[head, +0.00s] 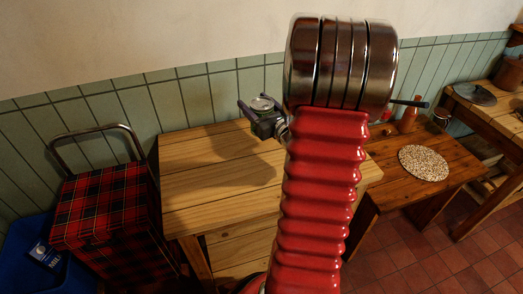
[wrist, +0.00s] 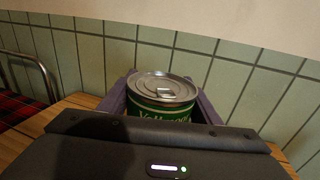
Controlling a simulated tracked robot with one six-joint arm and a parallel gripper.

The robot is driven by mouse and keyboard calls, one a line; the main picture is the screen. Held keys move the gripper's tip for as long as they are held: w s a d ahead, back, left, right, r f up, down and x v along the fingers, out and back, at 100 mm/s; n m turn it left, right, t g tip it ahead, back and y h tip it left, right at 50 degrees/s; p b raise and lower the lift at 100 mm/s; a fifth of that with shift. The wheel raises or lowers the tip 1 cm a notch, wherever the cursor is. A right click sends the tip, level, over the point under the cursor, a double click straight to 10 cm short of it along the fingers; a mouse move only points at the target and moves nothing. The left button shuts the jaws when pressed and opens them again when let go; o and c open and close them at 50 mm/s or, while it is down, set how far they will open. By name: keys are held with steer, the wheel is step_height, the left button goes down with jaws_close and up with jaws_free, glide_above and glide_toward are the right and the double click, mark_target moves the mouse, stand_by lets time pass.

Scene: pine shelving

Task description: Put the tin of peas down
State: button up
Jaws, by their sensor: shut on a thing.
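The tin of peas (wrist: 163,97) is green with a silver ring-pull lid and shows upright in the wrist view. My gripper (head: 262,103) is shut on it, with one jaw on each side of the tin. In the head view the tin's silver lid (head: 262,104) shows between the jaws, over the back of the pale pine table (head: 215,172). The tin's lower part is hidden by my gripper, so I cannot tell whether it touches the table top.
A red tartan trolley (head: 105,210) stands left of the table, with a blue crate (head: 75,270) beside it. A lower wooden table to the right holds a round speckled mat (head: 423,163) and a brown bottle (head: 408,118). The pine table's visible top is clear. A green tiled wall (head: 185,98) stands behind.

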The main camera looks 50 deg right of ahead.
steer(key=shift+s+d+f, duration=0.1)
steer(key=shift+s+f, duration=0.05)
steer(key=shift+f, duration=2.7)
steer(key=shift+f, duration=2.1)
steer(key=shift+f, duration=0.1)
steer(key=o, duration=1.4)
steer(key=shift+s, duration=0.15)
steer(key=v, duration=1.1)
steer(key=shift+s, duration=0.35)
